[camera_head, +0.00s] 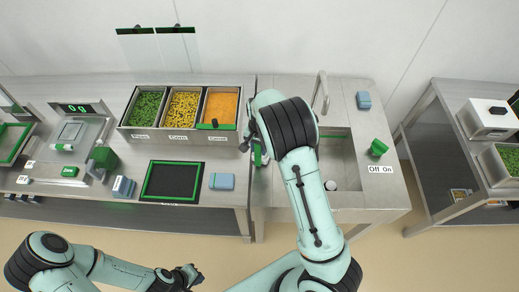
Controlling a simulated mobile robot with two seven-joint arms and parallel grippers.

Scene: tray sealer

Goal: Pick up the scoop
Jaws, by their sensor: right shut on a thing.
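A green and black scoop (214,126) shows at the front of the carrot bin (238,109). It lies across the front part of the orange carrots, and its right end comes close to my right gripper. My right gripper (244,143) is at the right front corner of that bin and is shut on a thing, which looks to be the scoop. The contact itself is small and partly hidden by my arm. My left gripper (196,275) is low in the picture, in front of the table and away from the bins; its fingers are too small to read.
Bins of peas (147,107) and corn (183,108) stand left of the carrots. A black, green-rimmed tray (171,181) and a blue block (221,181) lie in front. A scale (71,132) stands left. Right are a sink with a tap (320,92) and a green lever (378,147).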

